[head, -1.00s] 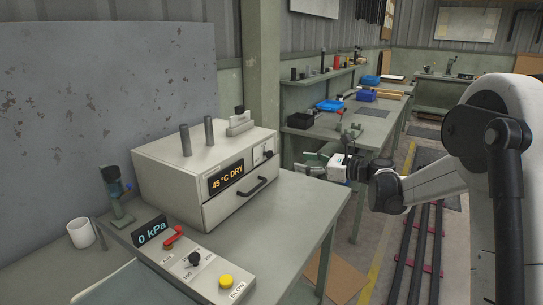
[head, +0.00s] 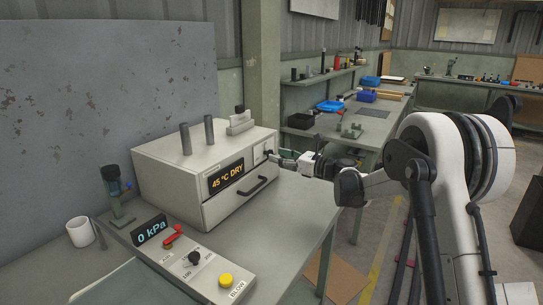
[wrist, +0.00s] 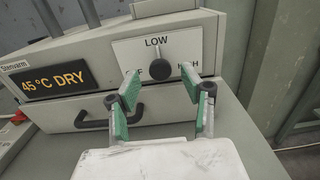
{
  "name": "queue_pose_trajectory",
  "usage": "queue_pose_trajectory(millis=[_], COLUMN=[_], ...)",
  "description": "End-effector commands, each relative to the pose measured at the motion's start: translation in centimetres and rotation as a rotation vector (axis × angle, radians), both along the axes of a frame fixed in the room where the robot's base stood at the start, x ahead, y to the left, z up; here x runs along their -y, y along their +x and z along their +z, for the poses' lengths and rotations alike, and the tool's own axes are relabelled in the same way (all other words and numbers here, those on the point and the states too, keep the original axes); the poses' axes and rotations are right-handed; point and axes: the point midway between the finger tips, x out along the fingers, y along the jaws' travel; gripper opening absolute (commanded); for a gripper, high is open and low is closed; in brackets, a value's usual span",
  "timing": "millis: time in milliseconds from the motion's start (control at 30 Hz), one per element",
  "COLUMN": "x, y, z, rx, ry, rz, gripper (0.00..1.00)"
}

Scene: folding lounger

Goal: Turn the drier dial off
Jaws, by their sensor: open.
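The drier (head: 165,165) is a cream box on the bench, with a display (head: 226,178) reading "45 °C DRY". Its black dial (wrist: 160,70) sits on a white plate marked LOW at the top and HIGH at the right; the left label is partly covered and ends in "F". The dial's pointer appears to be up, toward LOW. My gripper (wrist: 164,94) is open, its green-padded fingers on either side of the dial in the wrist view. In the head view my gripper (head: 284,156) is close to the dial plate. Contact cannot be made out.
A black drawer handle (wrist: 108,112) lies below and left of the fingers. A control box (head: 195,265) with a knob, red lever and yellow BLOW button stands in front. The bench top (head: 290,205) right of the drier is clear.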

Motion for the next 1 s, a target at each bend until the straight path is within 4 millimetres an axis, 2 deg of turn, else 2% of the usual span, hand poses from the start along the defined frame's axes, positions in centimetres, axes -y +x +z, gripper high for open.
queue_pose_trajectory(millis=[100, 233, 633, 933, 1000], x=[-1.6, -2.5, -3.1, -3.0, -3.0], y=[0.8, 1.3, 1.6, 1.6, 1.6], z=[-0.1, 0.0, 0.0, 0.0, 0.0], rx=[0.000, 0.000, 0.000, 0.000, 0.000], ry=[0.000, 0.000, 0.000, 0.000, 0.000], rz=[0.001, 0.001, -0.001, 0.000, 0.000], gripper=[0.42, 0.42, 0.42, 0.03, 0.00])
